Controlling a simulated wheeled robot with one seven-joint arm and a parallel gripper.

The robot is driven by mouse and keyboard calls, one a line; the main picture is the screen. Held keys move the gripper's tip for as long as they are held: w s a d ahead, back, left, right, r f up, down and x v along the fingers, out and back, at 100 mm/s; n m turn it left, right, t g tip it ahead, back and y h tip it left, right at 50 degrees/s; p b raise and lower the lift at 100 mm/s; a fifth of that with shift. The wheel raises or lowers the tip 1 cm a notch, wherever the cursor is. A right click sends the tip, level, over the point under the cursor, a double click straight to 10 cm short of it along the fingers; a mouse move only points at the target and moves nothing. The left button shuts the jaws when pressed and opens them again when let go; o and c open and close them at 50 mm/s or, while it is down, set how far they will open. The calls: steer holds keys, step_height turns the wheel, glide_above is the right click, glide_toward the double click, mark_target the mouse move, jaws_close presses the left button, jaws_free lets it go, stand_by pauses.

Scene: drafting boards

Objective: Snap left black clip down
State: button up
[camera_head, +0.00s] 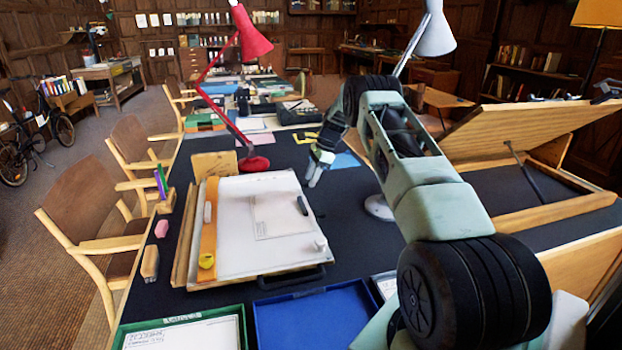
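A drawing board (237,275) with a white sheet lies on the dark table top. A small black piece (302,205) lies at the right side of its sheet; it may be a clip, but it is too small to tell, and I cannot tell whether it is up or down. A black handle-like bar (292,278) is at the board's front edge. My gripper (315,172) hangs above the table just beyond the board's far right corner, apart from the black piece. Its fingers are small and seen from behind, so their opening is unclear.
A red lamp (254,163) stands behind the board and a white lamp (380,207) to its right. A wooden ruler-like strip (209,230) lies along the board's left. Green (245,325) and blue (318,318) trays sit in front. A tilted desk lid (530,128) rises at right.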

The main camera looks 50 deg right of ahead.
steer(key=shift+w+a+f, duration=0.1)
steer(key=shift+a+f, duration=0.1)
steer(key=shift+f, duration=0.35)
jaws_close()
